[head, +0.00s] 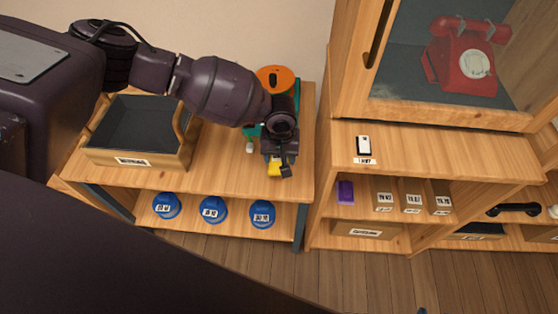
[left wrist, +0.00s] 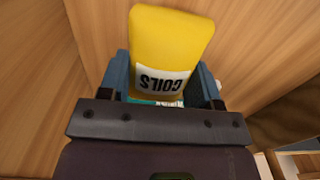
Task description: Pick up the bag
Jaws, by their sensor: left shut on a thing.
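The yellow bag (left wrist: 172,45) has a white label reading "COILS" and stands between the two fingers of my left gripper (left wrist: 163,85) in the left wrist view. In the head view only a small part of the bag (head: 274,169) shows below my left gripper (head: 279,163), near the right end of the wooden bench. The gripper is shut on the bag. I cannot tell whether the bag touches the bench top. My right gripper is not in view.
An open wooden box (head: 133,159) stands left on the bench. An orange spool (head: 268,74) is behind my left arm. Several blue round containers (head: 213,209) sit on the shelf below. A wooden cabinet (head: 440,143) with a red phone (head: 466,65) stands at right.

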